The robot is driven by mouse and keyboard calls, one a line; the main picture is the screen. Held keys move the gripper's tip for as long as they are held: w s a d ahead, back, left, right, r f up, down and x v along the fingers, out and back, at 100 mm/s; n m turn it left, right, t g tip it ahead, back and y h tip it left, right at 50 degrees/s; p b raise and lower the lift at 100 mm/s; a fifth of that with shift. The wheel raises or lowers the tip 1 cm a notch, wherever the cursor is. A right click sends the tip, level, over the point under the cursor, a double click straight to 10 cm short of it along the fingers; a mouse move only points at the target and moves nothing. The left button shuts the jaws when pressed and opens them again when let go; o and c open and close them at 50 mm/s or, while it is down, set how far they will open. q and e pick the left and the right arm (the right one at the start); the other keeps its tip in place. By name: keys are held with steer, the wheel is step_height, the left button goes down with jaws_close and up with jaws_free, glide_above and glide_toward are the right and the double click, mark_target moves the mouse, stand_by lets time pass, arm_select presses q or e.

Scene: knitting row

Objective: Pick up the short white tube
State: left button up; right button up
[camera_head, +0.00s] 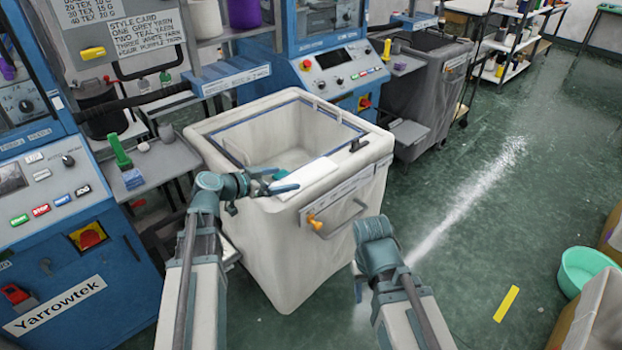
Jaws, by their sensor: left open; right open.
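I cannot make out a short white tube for certain. A small pale piece (143,147) sits on the grey side tray (160,168) at the left, too small to identify.
A green cone (121,152) and a grey rounded piece (166,134) stand on the side tray. Blue knitting machines (60,235) line the left and back. A grey bin (428,90) stands behind. A green basin (583,270) is at the right; the floor between is open.

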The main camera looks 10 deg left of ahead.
mark_target(303, 176)
arm_select(q)
steer(key=shift+b+x, duration=0.3)
steer(key=shift+x, duration=1.05)
steer(key=shift+w+d+f+b, duration=0.3)
steer(key=shift+w, duration=0.05)
steer(key=b+x, duration=0.1)
steer(key=x, duration=0.3)
steer(key=shift+w+f+b, duration=0.1)
steer(key=shift+b, duration=0.25)
steer(key=c, duration=1.1)
steer(key=shift+o, duration=0.2)
